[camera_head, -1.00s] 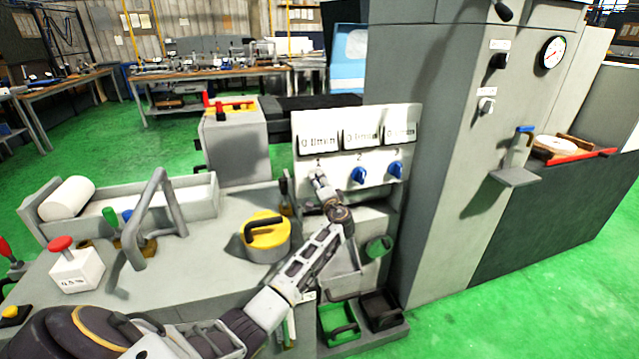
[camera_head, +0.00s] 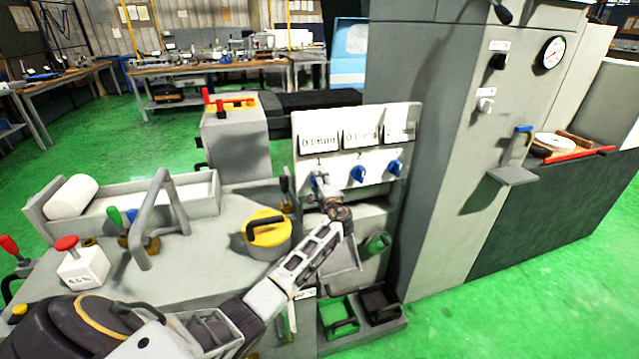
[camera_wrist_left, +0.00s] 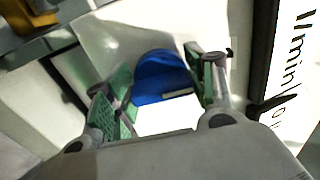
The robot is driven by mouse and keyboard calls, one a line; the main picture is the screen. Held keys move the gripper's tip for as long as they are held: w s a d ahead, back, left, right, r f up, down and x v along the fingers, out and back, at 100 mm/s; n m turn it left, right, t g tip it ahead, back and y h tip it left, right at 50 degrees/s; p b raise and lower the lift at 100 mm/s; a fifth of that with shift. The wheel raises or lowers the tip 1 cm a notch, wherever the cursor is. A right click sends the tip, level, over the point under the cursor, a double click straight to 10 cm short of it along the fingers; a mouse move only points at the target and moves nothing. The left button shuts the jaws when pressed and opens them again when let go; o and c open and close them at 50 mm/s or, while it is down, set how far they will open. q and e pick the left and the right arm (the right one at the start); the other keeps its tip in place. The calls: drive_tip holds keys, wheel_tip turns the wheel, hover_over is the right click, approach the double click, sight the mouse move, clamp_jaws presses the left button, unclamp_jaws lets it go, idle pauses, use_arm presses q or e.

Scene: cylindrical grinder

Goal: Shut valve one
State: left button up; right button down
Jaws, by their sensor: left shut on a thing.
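The panel (camera_head: 343,189) carries a row of three blue knobs under three flow displays, numbered from the left. Valve one is the leftmost blue knob, mostly hidden behind my gripper in the head view. In the left wrist view the blue knob (camera_wrist_left: 160,80) sits between the green finger pads. My left gripper (camera_head: 321,181) reaches the panel from below and is shut on this knob; it also shows in the left wrist view (camera_wrist_left: 165,95). Valve two (camera_head: 358,175) and valve three (camera_head: 394,169) are uncovered to the right. My right gripper is out of view.
A yellow lidded pot (camera_head: 267,236) with a black handle stands left of my forearm. A grey bent pipe frame (camera_head: 157,215) is farther left. The tall grey cabinet (camera_head: 440,150) stands close on the right. Green and black bins (camera_head: 339,320) lie below the panel.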

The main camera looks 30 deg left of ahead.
use_arm(q)
drive_tip(key=shift+d, duration=0.1)
drive_tip(key=o, duration=1)
drive_tip(key=shift+v, duration=6)
drive_tip(key=shift+f, duration=0.1)
